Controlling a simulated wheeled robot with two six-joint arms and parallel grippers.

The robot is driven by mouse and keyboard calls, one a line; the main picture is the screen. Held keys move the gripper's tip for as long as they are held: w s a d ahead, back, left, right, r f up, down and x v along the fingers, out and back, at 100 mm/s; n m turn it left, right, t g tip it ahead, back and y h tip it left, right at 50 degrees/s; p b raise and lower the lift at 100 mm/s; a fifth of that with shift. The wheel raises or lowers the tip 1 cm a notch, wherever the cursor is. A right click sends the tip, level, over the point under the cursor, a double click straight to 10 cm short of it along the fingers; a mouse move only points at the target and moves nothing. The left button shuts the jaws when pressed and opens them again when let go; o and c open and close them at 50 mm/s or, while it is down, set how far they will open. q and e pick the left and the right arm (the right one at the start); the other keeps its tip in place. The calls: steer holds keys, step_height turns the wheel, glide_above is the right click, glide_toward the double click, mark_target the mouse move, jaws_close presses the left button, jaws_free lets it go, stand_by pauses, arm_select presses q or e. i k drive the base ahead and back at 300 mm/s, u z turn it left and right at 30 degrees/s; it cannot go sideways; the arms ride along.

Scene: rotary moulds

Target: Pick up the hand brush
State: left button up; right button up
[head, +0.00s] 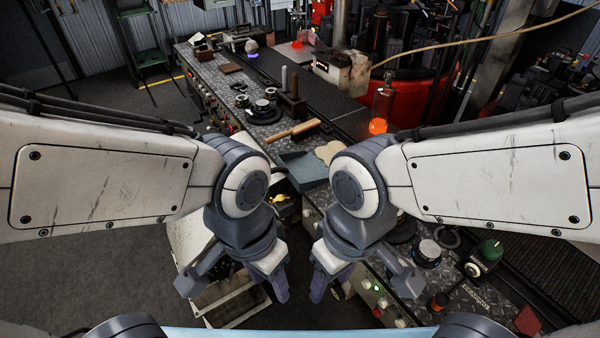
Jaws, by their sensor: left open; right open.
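The hand brush (302,128) looks like the long tan, wooden-coloured piece lying on the metal-plated bench (270,120), in the upper middle of the head view. Its bristles cannot be made out clearly. My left gripper (234,283) is open and empty, pointing down in front of the bench, well below and left of the brush in the picture. My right gripper (364,284) is open, over the near side of the bench, below and right of the brush. Neither gripper touches the brush.
A blue-grey pan-like tray (306,172) and a beige cloth (327,151) lie just nearer than the brush. Dark round fittings (262,108) and an upright block (292,98) stand behind it. A pale bin (190,235) is below left.

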mark_target(309, 129)
steer(key=k, duration=0.4)
steer(key=u, duration=0.65)
steer(key=i, duration=1.1)
steer(key=z, duration=0.75)
